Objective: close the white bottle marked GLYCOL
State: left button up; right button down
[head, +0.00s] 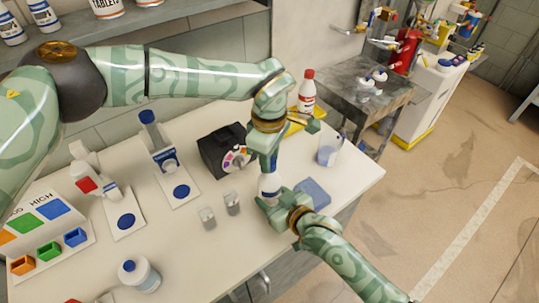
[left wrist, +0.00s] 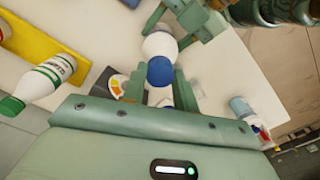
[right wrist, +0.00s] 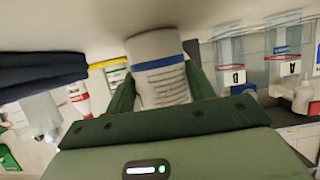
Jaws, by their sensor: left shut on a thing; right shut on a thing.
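A white bottle (head: 268,187) stands upright near the right part of the table. My right gripper (head: 276,196) is shut around its body from the front right. The right wrist view shows the white bottle (right wrist: 162,75) between the fingers, with lines of small print; no name is readable. My left gripper (head: 268,160) points down from above, shut on a blue cap (left wrist: 161,72) at the bottle's top. The cap is mostly hidden by the fingers in the head view. I cannot tell how firmly it sits on the neck.
A black box with a coloured dial (head: 226,152) stands left of the bottle. A red-capped bottle (head: 307,92) stands behind. Two small jars (head: 208,218) (head: 233,203) stand in front.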

pick_arm(q)
jog(key=m, duration=0.6)
jog(key=shift+m, duration=0.3)
jog(key=m, duration=1.1)
jog(key=o, duration=0.9)
jog(key=shift+o, duration=0.2)
jog(key=shift+r, duration=2.25)
